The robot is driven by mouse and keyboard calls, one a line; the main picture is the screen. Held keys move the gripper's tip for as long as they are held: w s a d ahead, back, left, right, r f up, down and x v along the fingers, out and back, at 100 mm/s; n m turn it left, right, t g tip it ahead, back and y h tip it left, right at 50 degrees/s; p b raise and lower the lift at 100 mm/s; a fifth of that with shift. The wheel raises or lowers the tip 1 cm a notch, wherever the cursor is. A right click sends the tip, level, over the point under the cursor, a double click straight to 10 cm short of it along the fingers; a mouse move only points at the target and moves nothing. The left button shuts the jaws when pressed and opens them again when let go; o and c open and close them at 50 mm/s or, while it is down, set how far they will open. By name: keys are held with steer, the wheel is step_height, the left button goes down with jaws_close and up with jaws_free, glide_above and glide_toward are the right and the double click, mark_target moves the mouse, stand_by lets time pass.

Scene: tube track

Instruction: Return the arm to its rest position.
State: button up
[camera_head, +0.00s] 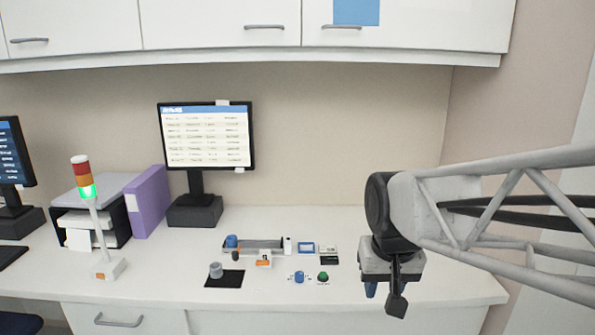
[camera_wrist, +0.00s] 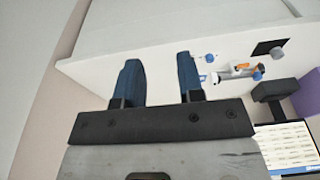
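My arm comes in from the right in the head view, and my gripper (camera_head: 391,289) hangs over the right part of the white counter (camera_head: 450,284), pointing down. In the wrist view my gripper (camera_wrist: 158,68) shows two blue fingers standing well apart with nothing between them. It is open and empty. The small devices on the counter are clear of it, to its left in the head view. A rest position is not marked in either view.
A tube track (camera_head: 262,244) with small parts lies mid-counter, near a black mat (camera_head: 225,279), a blue knob (camera_head: 299,277) and a green button (camera_head: 323,276). A monitor (camera_head: 206,136), purple binder (camera_head: 148,202) and signal tower (camera_head: 97,222) stand left. Cabinets (camera_head: 220,24) hang above.

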steer(key=s+d+f, duration=0.3)
steer(key=s, duration=0.8)
steer(key=shift+d, duration=0.35)
